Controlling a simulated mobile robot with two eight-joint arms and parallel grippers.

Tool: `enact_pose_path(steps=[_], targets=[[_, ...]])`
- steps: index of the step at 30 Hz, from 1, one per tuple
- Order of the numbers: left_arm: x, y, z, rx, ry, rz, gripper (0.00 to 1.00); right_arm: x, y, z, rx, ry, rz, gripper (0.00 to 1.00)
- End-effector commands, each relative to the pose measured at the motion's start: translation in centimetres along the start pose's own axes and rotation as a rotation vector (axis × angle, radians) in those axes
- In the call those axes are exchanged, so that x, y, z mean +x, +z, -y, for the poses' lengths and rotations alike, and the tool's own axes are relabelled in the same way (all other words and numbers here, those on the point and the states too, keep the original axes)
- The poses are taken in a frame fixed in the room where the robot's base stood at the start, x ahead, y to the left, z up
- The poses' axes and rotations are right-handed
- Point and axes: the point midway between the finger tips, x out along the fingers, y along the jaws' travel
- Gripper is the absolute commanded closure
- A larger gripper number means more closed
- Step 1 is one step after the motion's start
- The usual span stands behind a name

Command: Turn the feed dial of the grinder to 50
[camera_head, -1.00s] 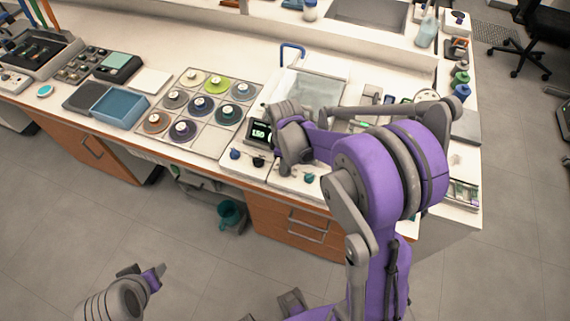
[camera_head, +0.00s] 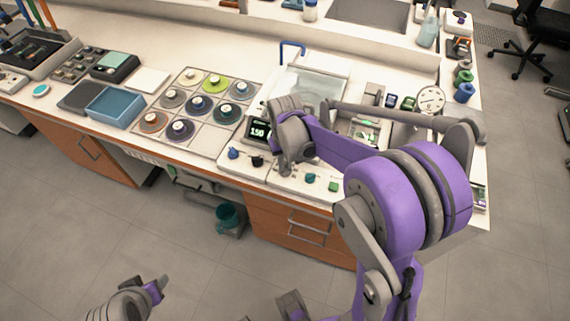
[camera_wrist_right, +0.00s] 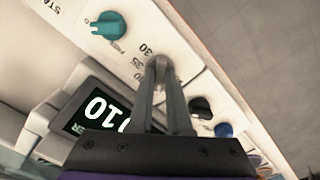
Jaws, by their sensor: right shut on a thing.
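The grinder (camera_head: 262,172) is a white unit at the bench's front edge. My right gripper (camera_head: 287,172) reaches down onto its front panel and hides the feed dial in the head view. In the right wrist view, the right gripper (camera_wrist_right: 160,75) is shut on a small grey dial (camera_wrist_right: 158,63), with printed numbers, including 30, beside it. The dial's exact setting cannot be read. A lit display (camera_wrist_right: 100,108) appears upside down there; the head view shows its screen (camera_head: 258,132) reading about 150. My left gripper (camera_head: 152,285) hangs over the floor, away from the bench; its finger gap is unclear.
On the panel, a teal knob (camera_wrist_right: 108,25) sits on one side of the gripped dial, and a black knob (camera_wrist_right: 201,107) and blue knob (camera_wrist_right: 223,130) on the other. A tray of coloured discs (camera_head: 197,104) lies left of the grinder. A round gauge (camera_head: 430,99) stands right.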

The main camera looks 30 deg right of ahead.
Motion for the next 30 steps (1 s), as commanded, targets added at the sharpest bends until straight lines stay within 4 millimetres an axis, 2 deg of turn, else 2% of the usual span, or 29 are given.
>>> enact_pose_path(steps=[6, 13, 30], targets=[[0.47, 0.37, 0.00, 0.000, 0.000, 0.002, 0.50, 0.05, -0.01, -0.02, 0.167, 0.000, 0.000, 1.00], [0.71, 0.55, 0.00, 0.000, 0.000, 0.004, 0.50, 0.01, -0.01, -0.02, 0.285, 0.000, 0.000, 1.00], [0.82, 0.64, 0.00, 0.000, 0.000, 0.004, 0.50, -0.05, -0.02, -0.01, 0.353, 0.000, 0.000, 1.00]])
